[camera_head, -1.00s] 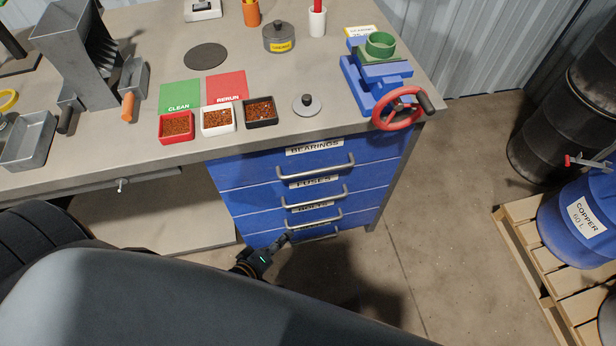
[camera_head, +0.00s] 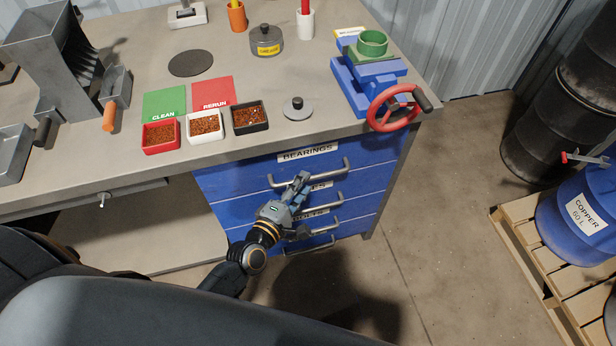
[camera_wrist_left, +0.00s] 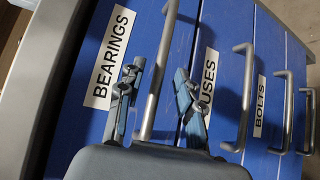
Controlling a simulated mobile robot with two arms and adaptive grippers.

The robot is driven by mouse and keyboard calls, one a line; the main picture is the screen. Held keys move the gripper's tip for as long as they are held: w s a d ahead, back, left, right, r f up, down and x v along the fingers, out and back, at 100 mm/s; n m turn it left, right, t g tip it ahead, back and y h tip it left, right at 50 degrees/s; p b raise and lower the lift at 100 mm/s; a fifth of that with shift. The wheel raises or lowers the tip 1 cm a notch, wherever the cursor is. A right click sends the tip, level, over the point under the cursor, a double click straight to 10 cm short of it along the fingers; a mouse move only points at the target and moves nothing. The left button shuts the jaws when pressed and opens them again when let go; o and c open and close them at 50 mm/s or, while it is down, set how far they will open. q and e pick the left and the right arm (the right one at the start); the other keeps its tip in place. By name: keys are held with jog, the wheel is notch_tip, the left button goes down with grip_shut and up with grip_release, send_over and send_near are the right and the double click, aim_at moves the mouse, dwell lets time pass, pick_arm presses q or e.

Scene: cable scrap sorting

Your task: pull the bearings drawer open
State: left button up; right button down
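The blue bearings drawer (camera_head: 235,178) is the top drawer under the bench and looks shut, its front in line with those below. Its white BEARINGS label (camera_head: 307,153) is above a grey bar handle (camera_head: 333,176). My left gripper (camera_head: 301,180) is at the middle of this handle, partly covering it and the FUSES label below. In the left wrist view the open fingers (camera_wrist_left: 157,82) lie on either side of the bearings handle (camera_wrist_left: 160,70). I cannot tell how deep the handle sits between them or whether they touch it. My right gripper is not in view.
Lower drawers with similar handles, such as the fuses handle (camera_head: 330,199), are close below. The bench edge overhangs above. A blue vise with a red handwheel (camera_head: 392,108) stands at the bench's right corner. The floor right of the drawers is clear up to a pallet (camera_head: 520,250).

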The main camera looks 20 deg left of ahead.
pick_arm(q)
jog(key=shift+x, duration=1.65)
grip_shut()
